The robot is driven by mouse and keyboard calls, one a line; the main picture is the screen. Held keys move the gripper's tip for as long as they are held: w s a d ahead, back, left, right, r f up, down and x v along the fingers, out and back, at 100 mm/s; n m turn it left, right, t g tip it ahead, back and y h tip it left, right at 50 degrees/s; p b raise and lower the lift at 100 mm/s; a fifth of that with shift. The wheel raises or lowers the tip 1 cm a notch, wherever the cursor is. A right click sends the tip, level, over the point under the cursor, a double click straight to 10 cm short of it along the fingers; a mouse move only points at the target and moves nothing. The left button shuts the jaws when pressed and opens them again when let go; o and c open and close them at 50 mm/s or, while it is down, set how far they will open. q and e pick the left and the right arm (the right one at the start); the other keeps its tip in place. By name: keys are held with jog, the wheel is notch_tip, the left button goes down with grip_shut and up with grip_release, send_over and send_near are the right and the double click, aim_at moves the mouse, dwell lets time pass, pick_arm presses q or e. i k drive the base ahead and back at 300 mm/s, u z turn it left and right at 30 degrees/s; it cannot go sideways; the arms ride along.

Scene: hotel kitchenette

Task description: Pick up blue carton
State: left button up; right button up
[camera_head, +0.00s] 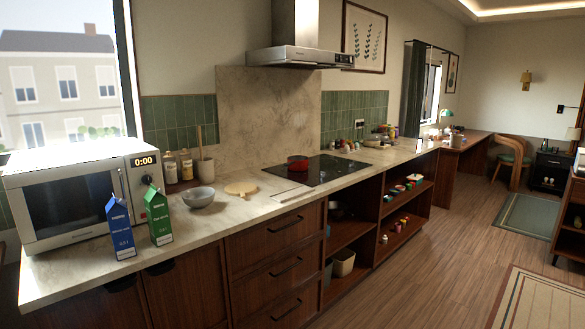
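A blue carton (120,228) stands upright on the light stone counter (232,218), close to its front edge at the left of the head view. It is in front of the microwave. A green carton (158,216) stands upright just to its right, with a small gap between them. Neither of my grippers is in the head view.
A white microwave (70,190) stands behind the cartons. A grey bowl (198,197) and a wooden board (241,188) lie to the right. The wooden floor (440,240) before the cabinets is clear.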

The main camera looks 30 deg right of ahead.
aim_at(116, 211)
jog(key=k, duration=0.55)
jog(key=z, duration=0.8)
jog(key=i, duration=1.2)
jog(key=u, duration=0.35)
jog(key=i, duration=1.25)
jog(key=u, duration=1)
